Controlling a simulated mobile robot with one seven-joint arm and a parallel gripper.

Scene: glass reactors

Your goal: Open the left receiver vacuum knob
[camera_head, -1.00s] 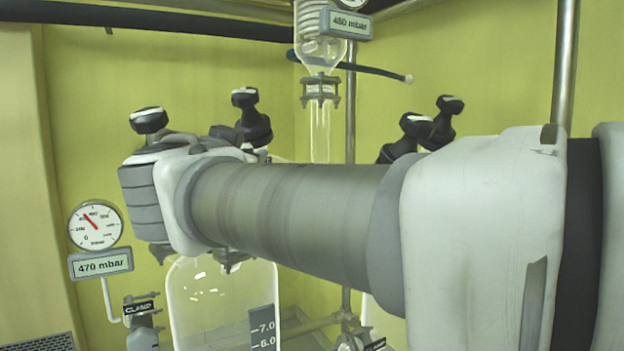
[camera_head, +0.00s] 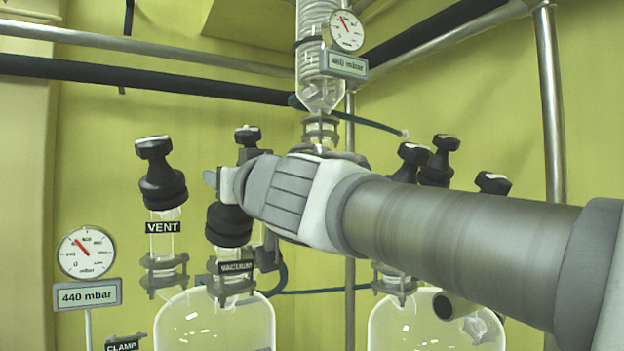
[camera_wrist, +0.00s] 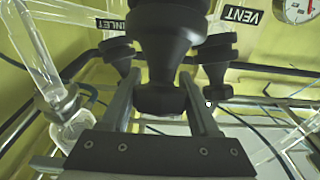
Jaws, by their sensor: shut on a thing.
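The left receiver (camera_head: 215,322) is the clear glass vessel below. I cannot tell from the frames how far the knob is turned.
The black VENT knob (camera_head: 161,185) stands just left of the vacuum knob. The left gauge (camera_head: 86,253) reads 440 mbar; the upper gauge (camera_head: 346,31) reads 460 mbar. The right receiver (camera_head: 425,325) and several black knobs (camera_head: 439,160) stand to the right. Glass column (camera_head: 320,80) rises behind.

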